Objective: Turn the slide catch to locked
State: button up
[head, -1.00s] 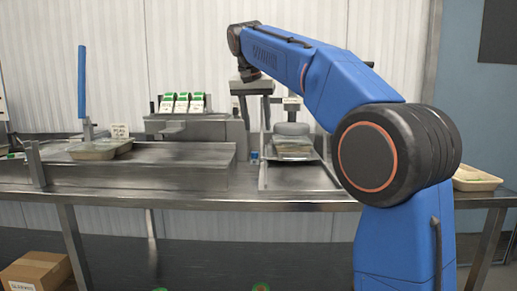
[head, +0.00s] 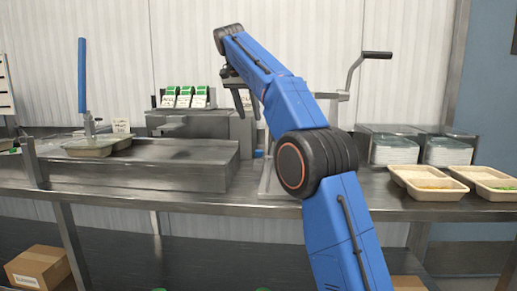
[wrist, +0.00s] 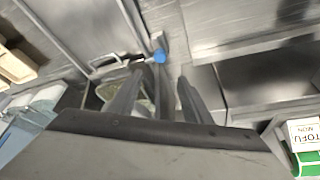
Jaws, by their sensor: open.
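A small blue knob (wrist: 158,56), which may be the slide catch, shows just beyond my fingertips in the wrist view, beside a metal edge. A small blue spot (head: 258,153) by the grey machine in the head view may be the same part. I cannot tell which position the catch is in. My gripper (head: 246,103) hangs fingers down above the counter, right of the machine. In the wrist view my gripper (wrist: 158,82) is open, its two dark fingers apart with nothing seen held between them.
The machine (head: 205,124) carries several green-and-white cartons. A tray (head: 90,149) sits on the raised steel platform (head: 150,165) at left, near an upright blue handle (head: 82,75).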

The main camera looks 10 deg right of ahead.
aim_at(258, 151)
jog(key=x, duration=1.5)
jog(key=shift+d+f, duration=0.1)
jog(key=shift+f, duration=0.3)
jog(key=c, duration=1.1)
